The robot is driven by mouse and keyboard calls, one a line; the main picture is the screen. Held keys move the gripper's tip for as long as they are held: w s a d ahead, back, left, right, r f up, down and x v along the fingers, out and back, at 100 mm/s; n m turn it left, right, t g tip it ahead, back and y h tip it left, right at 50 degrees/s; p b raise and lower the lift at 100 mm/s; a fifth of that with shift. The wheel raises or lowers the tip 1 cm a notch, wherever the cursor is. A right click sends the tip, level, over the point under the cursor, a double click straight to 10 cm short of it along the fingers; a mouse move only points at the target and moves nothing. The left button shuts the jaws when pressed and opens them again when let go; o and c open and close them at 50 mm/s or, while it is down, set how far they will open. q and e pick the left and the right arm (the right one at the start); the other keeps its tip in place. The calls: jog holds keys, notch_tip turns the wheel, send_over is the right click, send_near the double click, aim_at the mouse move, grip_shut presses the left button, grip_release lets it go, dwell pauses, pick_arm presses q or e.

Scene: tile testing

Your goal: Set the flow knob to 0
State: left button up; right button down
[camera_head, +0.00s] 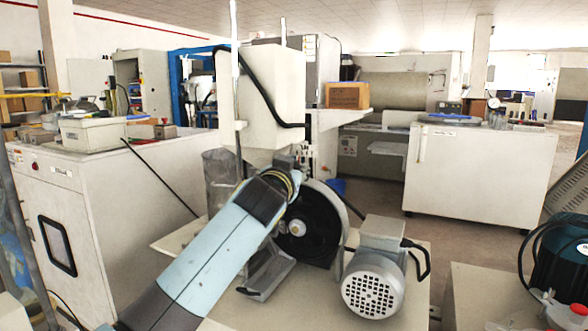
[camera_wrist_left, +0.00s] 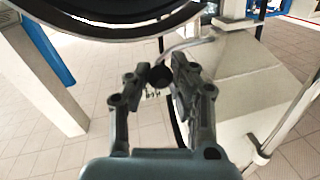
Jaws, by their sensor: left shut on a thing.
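My left arm reaches up from the bottom of the head view to a small metal fitting below a white box (camera_head: 273,90). Its gripper (camera_head: 299,160) is small and partly hidden there. In the left wrist view the left gripper (camera_wrist_left: 157,80) has its two dark fingers on either side of a small round black knob (camera_wrist_left: 160,77), shut on it. The knob sits by a thin metal pipe (camera_wrist_left: 188,43). I cannot make out the knob in the head view, and no scale or number is readable. My right gripper is in neither view.
A black wheel (camera_head: 318,222) and a grey motor (camera_head: 374,270) stand close to the arm on the machine's table (camera_head: 300,301). A white cabinet (camera_head: 95,220) is at left. A white counter (camera_head: 470,180) stands behind at right, with open floor before it.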

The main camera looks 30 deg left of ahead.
pick_arm(q)
grip_shut()
jog(key=shift+a, duration=0.2)
jog(key=shift+a+r, duration=0.1)
jog(key=shift+a, duration=0.15)
jog(key=shift+o, duration=2.4)
grip_release()
jog(key=o, duration=0.4)
jog(key=shift+a, duration=0.15)
jog(key=shift+o, duration=0.2)
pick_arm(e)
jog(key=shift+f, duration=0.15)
